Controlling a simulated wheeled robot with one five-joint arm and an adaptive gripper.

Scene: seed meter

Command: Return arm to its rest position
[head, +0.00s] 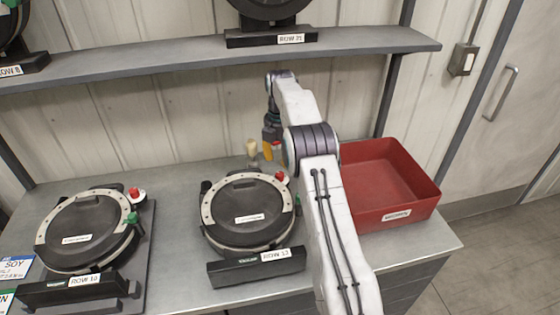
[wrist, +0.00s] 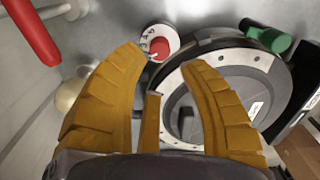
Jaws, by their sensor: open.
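My gripper (head: 273,152) is at the end of my white arm, behind the middle seed meter in the head view. Its orange fingers (wrist: 163,60) are apart in the wrist view, with nothing held between them. The middle seed meter (head: 247,212), a black disc with a pale bolted ring, lies on the bench just in front of the gripper. In the wrist view a meter disc (wrist: 220,90) shows beyond the fingers, with a red-centred dial (wrist: 158,46) and a green knob (wrist: 270,37) at its edge. My arm hides part of the bench.
A red bin (head: 385,185) stands right of my arm. Another seed meter (head: 85,230) lies on the left of the bench. A grey shelf (head: 190,58) with a black stand (head: 270,36) crosses above the gripper. A cream knob (head: 252,148) stands beside the gripper. Bare bench lies between the meters.

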